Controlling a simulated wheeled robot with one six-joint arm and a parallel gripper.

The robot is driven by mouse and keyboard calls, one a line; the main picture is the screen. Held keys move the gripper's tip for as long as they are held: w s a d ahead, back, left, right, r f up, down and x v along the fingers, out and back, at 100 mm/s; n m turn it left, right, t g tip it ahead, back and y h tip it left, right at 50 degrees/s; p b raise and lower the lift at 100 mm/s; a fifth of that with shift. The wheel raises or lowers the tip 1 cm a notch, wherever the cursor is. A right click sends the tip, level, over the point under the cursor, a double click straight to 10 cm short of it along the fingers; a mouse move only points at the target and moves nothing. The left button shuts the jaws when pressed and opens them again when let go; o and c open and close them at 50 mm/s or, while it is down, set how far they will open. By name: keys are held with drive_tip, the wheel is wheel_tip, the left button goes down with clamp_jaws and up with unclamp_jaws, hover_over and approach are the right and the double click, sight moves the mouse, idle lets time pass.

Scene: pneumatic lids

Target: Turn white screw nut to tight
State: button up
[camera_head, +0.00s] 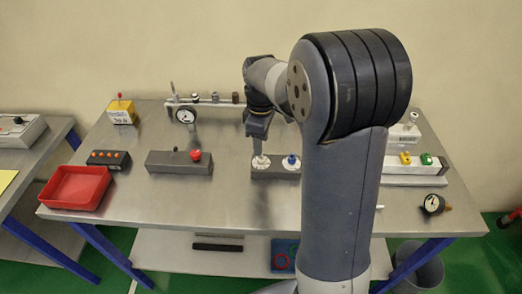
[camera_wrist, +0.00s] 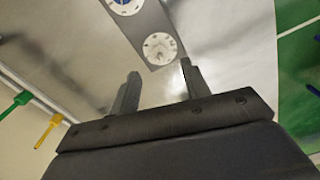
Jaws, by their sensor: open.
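The white screw nut (camera_head: 261,163) sits on a white round dial at the left end of a dark grey block (camera_head: 275,174) on the metal table. In the wrist view the white nut (camera_wrist: 160,48) shows at the centre of its marked dial, beyond the fingertips. My gripper (camera_head: 258,147) points down just above the white nut. In the wrist view my gripper (camera_wrist: 159,70) is open, its two fingers apart with nothing between them. The fingers appear short of the nut, though the exact gap is hard to judge.
A blue nut (camera_head: 291,161) on a similar dial stands just right of the white one. A grey block with a red knob (camera_head: 195,155) lies to the left. A pressure gauge on a stand (camera_head: 185,115) is behind. A red tray (camera_head: 75,187) sits at the left edge.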

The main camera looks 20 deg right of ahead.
sight(261, 159)
wheel_tip(261, 159, up, 6)
drive_tip(key=shift+f, duration=0.2)
wheel_tip(261, 159, down, 11)
drive_tip(key=shift+p, duration=0.3)
drive_tip(key=shift+m, duration=0.3)
drive_tip(key=shift+r, duration=0.15)
idle(0.4)
